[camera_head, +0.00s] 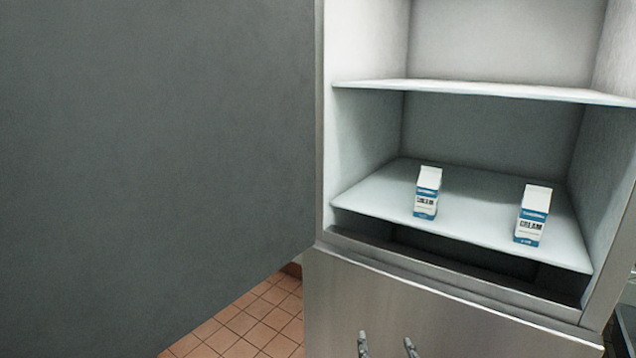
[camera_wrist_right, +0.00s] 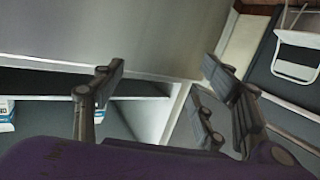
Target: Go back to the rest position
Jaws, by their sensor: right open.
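My right gripper (camera_head: 387,346) shows only its fingertips at the bottom edge of the head view, in front of the steel cabinet front. In the right wrist view the fingers of my right gripper (camera_wrist_right: 163,82) stand wide apart with nothing between them. My left gripper is in neither view. Two blue and white cream cartons stand upright on the middle shelf, a left carton (camera_head: 427,192) and a right carton (camera_head: 532,215), apart from my gripper. Part of a carton (camera_wrist_right: 6,116) shows at the left edge of the wrist view.
The open cabinet holds a middle shelf (camera_head: 470,205) and an upper shelf (camera_head: 480,91). A large grey door panel (camera_head: 150,150) fills the left of the head view. Tiled floor (camera_head: 255,325) shows below it. A white chair-like object (camera_wrist_right: 297,50) is at the wrist view's upper right.

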